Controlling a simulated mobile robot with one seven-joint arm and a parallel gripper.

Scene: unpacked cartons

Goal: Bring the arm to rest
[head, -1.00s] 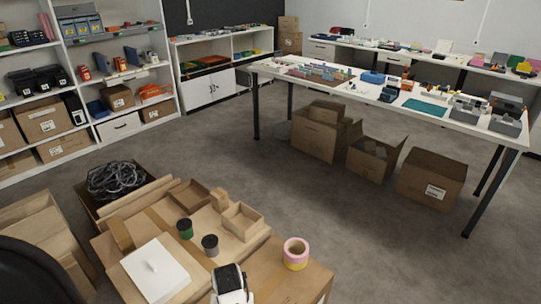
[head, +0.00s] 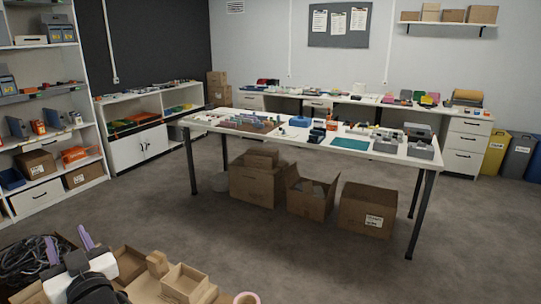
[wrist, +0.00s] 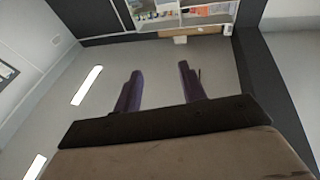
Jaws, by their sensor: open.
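My gripper (head: 69,243) is at the lower left of the head view, with its two purple fingers pointing up and apart. It is in front of the cartons there. In the wrist view my gripper (wrist: 160,88) is open, with nothing between its fingers. The wrist camera looks across the room toward the ceiling lights and shelves, which appear tilted. The rest of my arm is mostly cut off by the lower edge of the head view.
An open carton box (head: 186,284) and a box of black cables (head: 28,262) are near my gripper. A long white table (head: 375,150) stands beyond, with cartons (head: 366,208) under it. Shelves (head: 62,110) line the left wall. The grey floor (head: 290,255) between is clear.

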